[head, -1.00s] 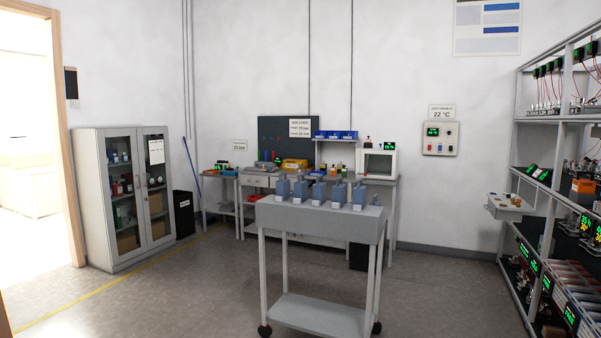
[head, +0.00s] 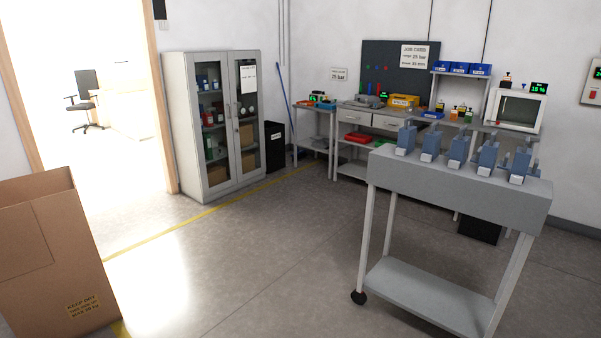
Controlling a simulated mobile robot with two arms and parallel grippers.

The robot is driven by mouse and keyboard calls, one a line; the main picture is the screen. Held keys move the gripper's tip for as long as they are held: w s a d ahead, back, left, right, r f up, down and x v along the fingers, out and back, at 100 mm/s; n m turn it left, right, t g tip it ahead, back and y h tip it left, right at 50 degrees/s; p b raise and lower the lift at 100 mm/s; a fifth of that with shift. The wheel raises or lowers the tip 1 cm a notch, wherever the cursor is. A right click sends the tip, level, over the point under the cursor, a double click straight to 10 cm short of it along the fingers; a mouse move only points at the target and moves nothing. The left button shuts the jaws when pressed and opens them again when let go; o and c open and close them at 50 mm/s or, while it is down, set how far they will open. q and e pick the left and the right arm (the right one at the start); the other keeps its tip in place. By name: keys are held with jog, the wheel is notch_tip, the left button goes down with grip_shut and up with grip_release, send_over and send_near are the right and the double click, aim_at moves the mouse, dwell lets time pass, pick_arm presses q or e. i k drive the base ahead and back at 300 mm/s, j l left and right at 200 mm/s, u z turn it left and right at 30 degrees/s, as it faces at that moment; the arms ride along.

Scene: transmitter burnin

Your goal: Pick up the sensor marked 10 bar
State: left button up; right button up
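Several blue-grey sensor units (head: 457,148) stand in a row on top of a grey trolley (head: 460,186) at the right of the head view. Each has a small pale label at its front, too small to read, so I cannot tell which one is marked 10 bar. Neither of my grippers shows in the head view.
A workbench (head: 384,124) with bins stands behind the trolley. A glass-door cabinet (head: 215,120) and a black bin (head: 275,146) stand at the back left. A cardboard box (head: 50,255) is at the front left, near an open doorway. The floor (head: 250,260) between box and trolley is clear.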

aim_at(411, 109)
jog(key=i+u, duration=0.1)
jog(key=i, duration=0.65)
jog(key=i+u, duration=0.1)
jog(key=i, duration=0.65)
jog(key=i+u, duration=0.1)
jog(key=i, duration=0.7)
jog(key=i+l+u, duration=0.1)
jog(key=i, duration=0.65)
jog(key=i+z, duration=0.25)
jog(key=i, duration=0.25)
jog(key=i+z, duration=0.25)
jog(key=i, duration=0.25)
jog(key=i+j+z, duration=0.2)
jog(key=i, duration=0.25)
jog(key=i+j+z, duration=0.1)
jog(key=i+z, duration=0.15)
jog(key=i, duration=0.25)
jog(key=i+l+z, duration=0.35)
jog(key=i, duration=0.4)
jog(key=i+z, duration=0.35)
jog(key=i, duration=0.4)
jog(key=i+j+z, duration=0.35)
jog(key=i, duration=0.4)
jog(key=i+l, duration=0.55)
jog(key=i, duration=0.15)
jog(key=i+l+u, duration=0.1)
jog(key=i+l, duration=0.45)
jog(key=i, duration=0.15)
